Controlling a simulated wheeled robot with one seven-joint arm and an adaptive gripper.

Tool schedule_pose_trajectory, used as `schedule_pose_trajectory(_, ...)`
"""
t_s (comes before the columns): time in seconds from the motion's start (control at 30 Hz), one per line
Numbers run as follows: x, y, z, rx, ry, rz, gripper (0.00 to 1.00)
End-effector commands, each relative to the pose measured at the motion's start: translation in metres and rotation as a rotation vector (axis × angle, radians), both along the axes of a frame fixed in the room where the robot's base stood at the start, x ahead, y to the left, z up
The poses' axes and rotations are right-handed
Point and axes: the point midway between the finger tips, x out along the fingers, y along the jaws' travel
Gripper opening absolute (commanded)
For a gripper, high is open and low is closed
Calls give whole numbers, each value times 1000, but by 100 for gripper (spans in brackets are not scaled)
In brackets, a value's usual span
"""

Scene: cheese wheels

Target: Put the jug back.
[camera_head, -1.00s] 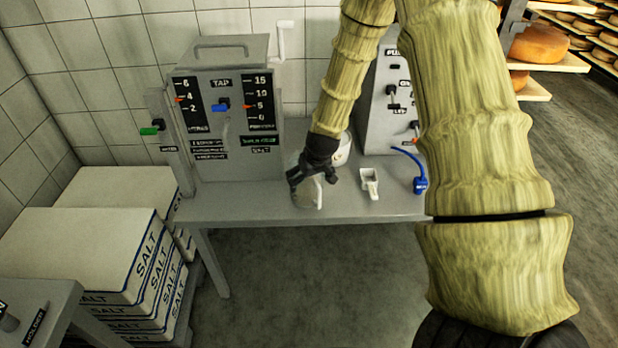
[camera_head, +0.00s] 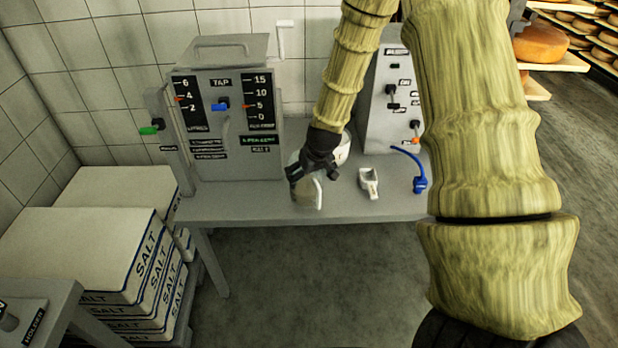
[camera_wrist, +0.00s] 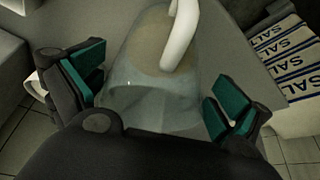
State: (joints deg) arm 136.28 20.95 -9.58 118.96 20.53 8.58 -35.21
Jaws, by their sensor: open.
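The jug (camera_head: 306,194) is a translucent vessel with a pale handle. It stands near the front edge of the grey table (camera_head: 250,205), partly hidden by my gripper. In the wrist view the clear jug (camera_wrist: 150,95) fills the middle, its white handle at the top. My gripper (camera_head: 307,176) is at the jug from above. In the wrist view my gripper (camera_wrist: 158,92) is open, with one green-padded finger on each side of the jug. Gaps show between the pads and the jug.
A grey tap machine (camera_head: 235,130) with gauges stands behind the jug. A white container (camera_head: 343,152) is partly hidden behind my gripper. A white scoop (camera_head: 369,184) and blue nozzle (camera_head: 419,184) lie to the right. Salt boxes (camera_head: 110,235) are stacked at the left.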

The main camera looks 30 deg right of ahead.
Motion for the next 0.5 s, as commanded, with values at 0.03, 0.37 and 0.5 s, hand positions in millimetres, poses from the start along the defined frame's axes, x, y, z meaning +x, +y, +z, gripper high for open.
schedule_pose_trajectory(0.03,-2,0,8,-2,-3,1,100)
schedule_pose_trajectory(0.37,-19,3,50,-3,-4,0,100)
schedule_pose_trajectory(0.5,-27,4,66,-1,-2,0,100)
